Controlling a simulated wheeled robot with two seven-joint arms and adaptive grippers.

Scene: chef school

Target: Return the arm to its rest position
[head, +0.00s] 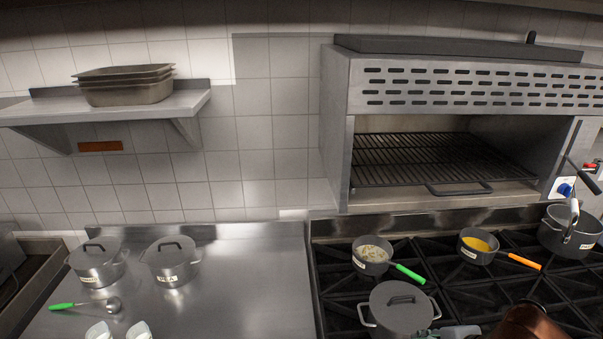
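My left gripper and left arm are out of the head view. At the bottom edge, right of centre, a small grey piece (455,332) and a brown rounded, shiny part (531,324) come into the picture. They look like part of my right arm with its gripper end, but they are cut off by the frame. I cannot make out two fingertips or whether anything is held. The grey piece is close to the lower right side of a lidded grey pot (398,312) on the stove. Whether they touch cannot be told.
The stove (335,290) carries a green-handled pan (371,260), an orange-handled pan (475,255) and a large pot (553,238). An open grill oven (345,90) hangs above. Two lidded pots (97,268) (170,268) and a green-handled ladle (112,304) are on the steel counter (250,285), mostly clear at right.

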